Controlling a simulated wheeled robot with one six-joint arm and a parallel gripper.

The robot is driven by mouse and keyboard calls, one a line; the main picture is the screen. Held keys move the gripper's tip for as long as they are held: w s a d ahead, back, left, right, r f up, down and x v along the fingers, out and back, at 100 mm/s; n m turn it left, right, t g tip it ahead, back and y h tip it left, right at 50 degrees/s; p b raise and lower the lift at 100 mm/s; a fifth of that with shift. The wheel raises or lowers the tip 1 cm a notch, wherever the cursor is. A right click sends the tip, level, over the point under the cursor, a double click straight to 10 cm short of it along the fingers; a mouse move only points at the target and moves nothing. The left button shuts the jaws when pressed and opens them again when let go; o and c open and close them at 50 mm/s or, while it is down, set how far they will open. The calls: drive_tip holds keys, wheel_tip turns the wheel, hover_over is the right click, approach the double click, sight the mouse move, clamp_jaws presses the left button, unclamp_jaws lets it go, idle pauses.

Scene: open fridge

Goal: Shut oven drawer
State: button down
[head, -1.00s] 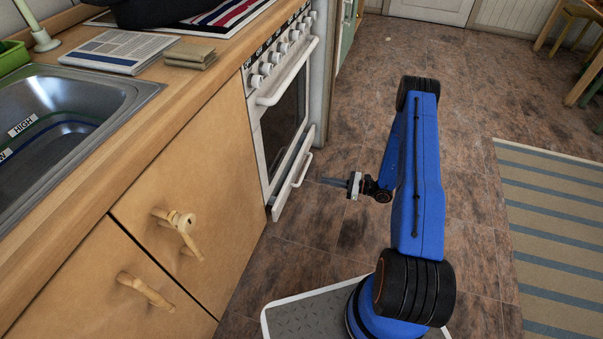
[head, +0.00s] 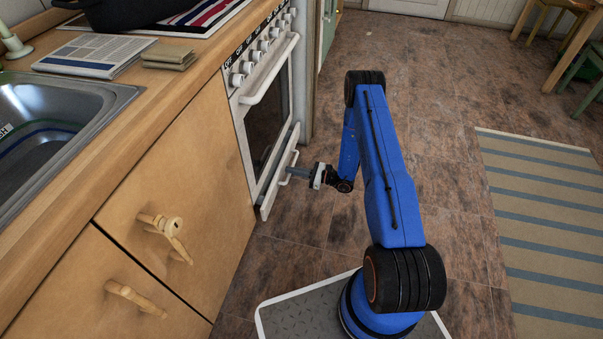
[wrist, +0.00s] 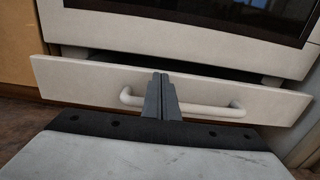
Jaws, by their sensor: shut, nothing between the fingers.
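The white oven (head: 262,120) stands at the end of the counter. Its low drawer (head: 274,185) is pulled out a little; in the wrist view the drawer front (wrist: 80,80) stands forward of the oven body, with a dark gap above it. A pale bar handle (wrist: 212,109) runs across the front. My gripper (wrist: 160,76) is shut and empty, with its fingertips in front of the drawer front at the handle's middle. In the head view my gripper (head: 293,171) reaches the drawer from the right. I cannot tell whether the fingers touch the drawer.
Wooden cabinets (head: 150,210) with knobbly handles and a sink (head: 60,120) line the left. The brown floor (head: 430,120) is clear to the right of the oven. A striped rug (head: 550,210) lies further right.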

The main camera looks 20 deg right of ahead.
sight(282, 168)
drive_tip(key=shift+x, duration=0.85)
drive_tip(key=x, duration=0.4)
drive_tip(key=shift+a, duration=0.2)
drive_tip(key=shift+s+d, duration=0.1)
drive_tip(key=shift+d, duration=0.3)
drive_tip(key=v, duration=1.3)
drive_tip(key=shift+s+d, duration=0.2)
